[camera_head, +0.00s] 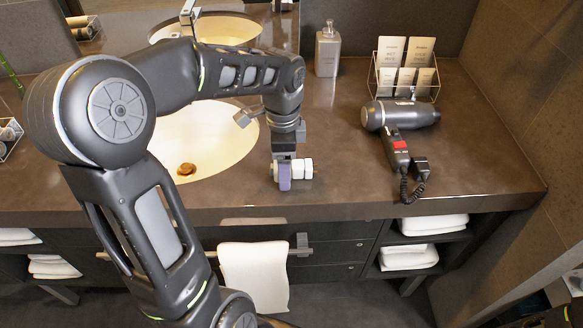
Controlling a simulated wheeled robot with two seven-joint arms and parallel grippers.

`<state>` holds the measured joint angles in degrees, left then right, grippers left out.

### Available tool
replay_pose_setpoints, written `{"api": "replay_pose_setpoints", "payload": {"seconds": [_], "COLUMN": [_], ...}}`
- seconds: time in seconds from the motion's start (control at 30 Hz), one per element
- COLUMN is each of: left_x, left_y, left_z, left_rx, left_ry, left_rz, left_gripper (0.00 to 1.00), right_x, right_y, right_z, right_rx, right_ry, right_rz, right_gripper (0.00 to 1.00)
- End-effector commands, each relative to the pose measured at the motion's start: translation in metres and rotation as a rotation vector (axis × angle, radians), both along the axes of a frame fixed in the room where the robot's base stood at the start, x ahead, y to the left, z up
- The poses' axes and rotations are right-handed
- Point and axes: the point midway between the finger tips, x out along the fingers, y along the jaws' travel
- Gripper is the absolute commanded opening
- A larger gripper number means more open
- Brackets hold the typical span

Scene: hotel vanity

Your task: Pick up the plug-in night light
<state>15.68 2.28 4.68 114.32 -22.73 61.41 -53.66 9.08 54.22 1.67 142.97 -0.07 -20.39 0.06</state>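A small white and purple object, which looks like the plug-in night light (304,169), lies on the brown counter just right of the sink, near the front edge. My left gripper (284,160) points straight down, directly at its left part. The fingertips overlap the object in this view. I cannot tell whether they are closed on it or only around it. The object appears to rest at counter height. My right gripper is not in view.
The sink (215,150) is left of the gripper, partly behind my arm. A towel (255,272) hangs below the front edge.

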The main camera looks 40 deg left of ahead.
Motion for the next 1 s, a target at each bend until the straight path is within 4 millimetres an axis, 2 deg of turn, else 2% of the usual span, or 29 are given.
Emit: {"api": "replay_pose_setpoints", "payload": {"seconds": [0.53,1.0], "left_x": [0.0000,0.0000], "left_y": [0.0001,0.0001], "left_z": [0.0005,0.0005], "left_rx": [0.000,0.000], "left_ry": [0.000,0.000], "left_rz": [0.000,0.000], "left_gripper": [0.73,0.34], "right_x": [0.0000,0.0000], "right_y": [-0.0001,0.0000], "right_z": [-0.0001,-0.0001], "right_rx": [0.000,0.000], "right_ry": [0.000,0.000], "right_rz": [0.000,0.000], "right_gripper": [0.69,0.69]}}
